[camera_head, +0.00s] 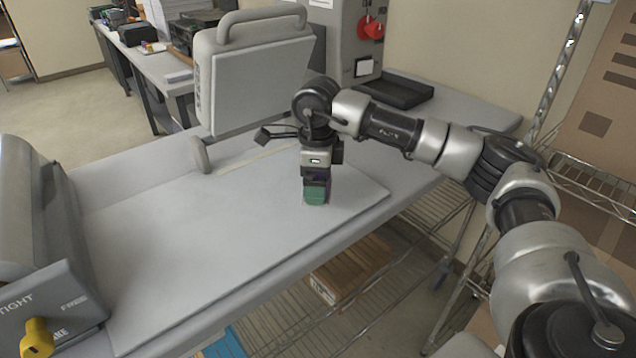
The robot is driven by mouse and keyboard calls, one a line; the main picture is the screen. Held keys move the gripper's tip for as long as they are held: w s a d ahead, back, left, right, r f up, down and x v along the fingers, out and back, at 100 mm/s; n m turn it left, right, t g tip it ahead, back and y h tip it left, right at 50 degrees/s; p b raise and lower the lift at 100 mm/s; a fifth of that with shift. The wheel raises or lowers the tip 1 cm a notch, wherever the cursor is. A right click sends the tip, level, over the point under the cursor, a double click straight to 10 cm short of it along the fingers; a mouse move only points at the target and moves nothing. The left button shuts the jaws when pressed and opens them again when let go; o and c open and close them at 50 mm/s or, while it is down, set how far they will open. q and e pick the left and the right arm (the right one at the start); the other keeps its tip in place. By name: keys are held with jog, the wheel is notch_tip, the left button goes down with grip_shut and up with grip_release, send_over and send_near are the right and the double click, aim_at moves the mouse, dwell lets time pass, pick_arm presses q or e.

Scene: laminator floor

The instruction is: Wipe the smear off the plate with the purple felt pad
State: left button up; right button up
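My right gripper (316,178) points down over the right part of the pale plate (190,245). It is shut on a small block with a green face (315,195) and a dark purple part just above, which appears to be the felt pad. The block is at the plate's surface; I cannot tell if it presses on it. A faint mark shows around its foot, but no clear smear stands out elsewhere, and part of the plate is hidden behind the block. My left gripper is not in view.
A grey machine panel with a handle (255,85) stands behind the plate. A grey unit with a yellow knob (37,338) stands at the left front. A black tray (395,92) lies at the back right. Wire shelves with a box (350,268) are below the table edge.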

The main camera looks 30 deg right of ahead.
notch_tip(320, 180, up, 2)
jog(key=shift+s+r+p, duration=0.1)
jog(key=shift+s+p, duration=0.05)
jog(key=shift+p, duration=0.3)
jog(key=shift+r, duration=0.45)
